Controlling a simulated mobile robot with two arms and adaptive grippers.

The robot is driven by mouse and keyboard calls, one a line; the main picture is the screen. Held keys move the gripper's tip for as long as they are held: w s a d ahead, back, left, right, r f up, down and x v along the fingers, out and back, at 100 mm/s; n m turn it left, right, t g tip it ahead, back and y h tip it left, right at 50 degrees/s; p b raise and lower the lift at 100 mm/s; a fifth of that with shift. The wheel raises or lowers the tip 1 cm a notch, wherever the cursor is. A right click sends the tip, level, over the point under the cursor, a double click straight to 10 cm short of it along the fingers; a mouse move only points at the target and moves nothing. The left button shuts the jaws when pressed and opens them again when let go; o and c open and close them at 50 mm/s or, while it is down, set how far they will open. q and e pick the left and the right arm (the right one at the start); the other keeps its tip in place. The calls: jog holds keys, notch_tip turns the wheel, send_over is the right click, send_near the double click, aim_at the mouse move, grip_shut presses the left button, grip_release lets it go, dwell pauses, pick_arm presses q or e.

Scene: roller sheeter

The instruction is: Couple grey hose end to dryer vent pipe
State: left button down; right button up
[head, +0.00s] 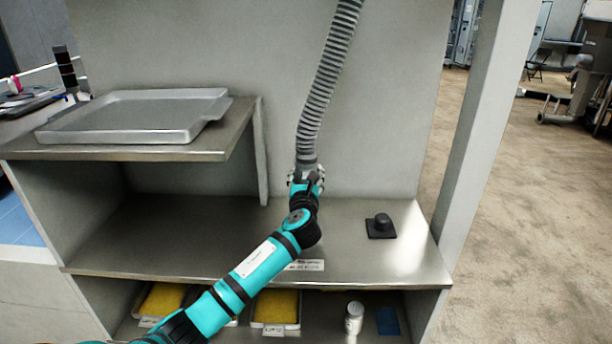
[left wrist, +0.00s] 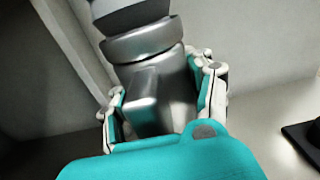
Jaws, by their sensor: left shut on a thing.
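The grey ribbed hose (head: 327,85) hangs from the top of the head view down to my left gripper (head: 306,180). My left gripper is shut on the hose's smooth grey end, just above the steel shelf and near the back wall. In the left wrist view, the fingers of my left gripper (left wrist: 160,98) sit on both sides of the grey hose end (left wrist: 150,85). I cannot make out a dryer vent pipe for certain; the gripper and arm hide what lies directly below the hose end. My right gripper is not in view.
A black square base with a round knob (head: 381,226) stands on the shelf (head: 345,232) to the right. A metal tray (head: 140,115) rests on the upper left shelf. Below are yellow-filled trays (head: 275,308), a white jar (head: 354,318) and a blue item (head: 388,320). A post (head: 485,110) bounds the right.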

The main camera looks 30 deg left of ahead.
pick_arm(q)
notch_tip(320, 180, down, 4)
jog(key=b, duration=0.4)
jog(key=shift+f+b, duration=0.2)
jog(key=shift+b, duration=0.15)
jog(key=shift+f+b, duration=0.3)
jog(key=shift+f, duration=0.45)
jog(key=shift+f+p, duration=0.1)
jog(key=shift+p, duration=0.45)
jog(key=shift+f, duration=0.4)
jog(key=shift+f+b, duration=0.25)
jog(key=shift+b, duration=0.05)
jog(key=shift+f, duration=0.55)
